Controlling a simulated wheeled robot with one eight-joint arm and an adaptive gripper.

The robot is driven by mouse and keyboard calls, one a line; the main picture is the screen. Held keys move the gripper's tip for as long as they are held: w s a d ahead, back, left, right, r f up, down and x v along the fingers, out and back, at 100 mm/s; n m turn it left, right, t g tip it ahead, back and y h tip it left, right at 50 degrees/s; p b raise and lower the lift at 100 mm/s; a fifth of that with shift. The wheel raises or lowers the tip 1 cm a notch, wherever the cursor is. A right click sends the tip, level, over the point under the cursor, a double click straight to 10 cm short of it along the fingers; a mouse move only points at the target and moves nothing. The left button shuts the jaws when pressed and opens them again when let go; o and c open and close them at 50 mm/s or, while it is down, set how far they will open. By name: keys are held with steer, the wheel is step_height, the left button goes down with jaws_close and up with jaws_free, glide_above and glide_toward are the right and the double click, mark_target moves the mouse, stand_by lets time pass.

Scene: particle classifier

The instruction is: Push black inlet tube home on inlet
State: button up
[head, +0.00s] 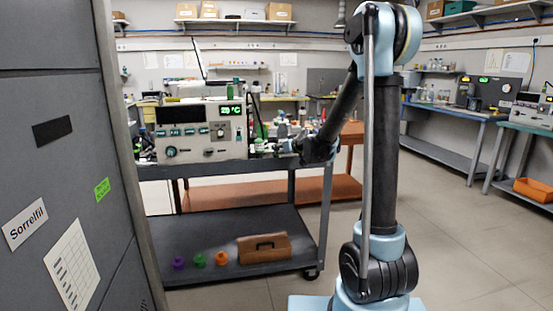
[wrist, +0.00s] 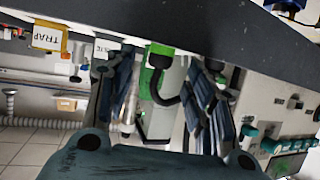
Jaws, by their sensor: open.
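My gripper (wrist: 165,105) is open in the wrist view, with its two dark blue-grey fingers apart. I cannot tell whether a finger touches the tube, or which part is the inlet. In the head view my gripper (head: 284,146) is at the right side of the beige instrument (head: 200,152) with a green display. A thin black tube (head: 257,110) rises there, and the details are too small to tell.
The instrument stands on a dark cart (head: 235,165). A brown toolbox (head: 264,248) and small coloured pieces lie on its lower shelf. A grey cabinet (head: 60,130) fills the left. In the wrist view a TRAP label (wrist: 49,36) shows upside down. Floor to the right is clear.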

steer(key=shift+x, duration=2.75)
steer(key=shift+r, duration=0.1)
steer(key=c, duration=1.2)
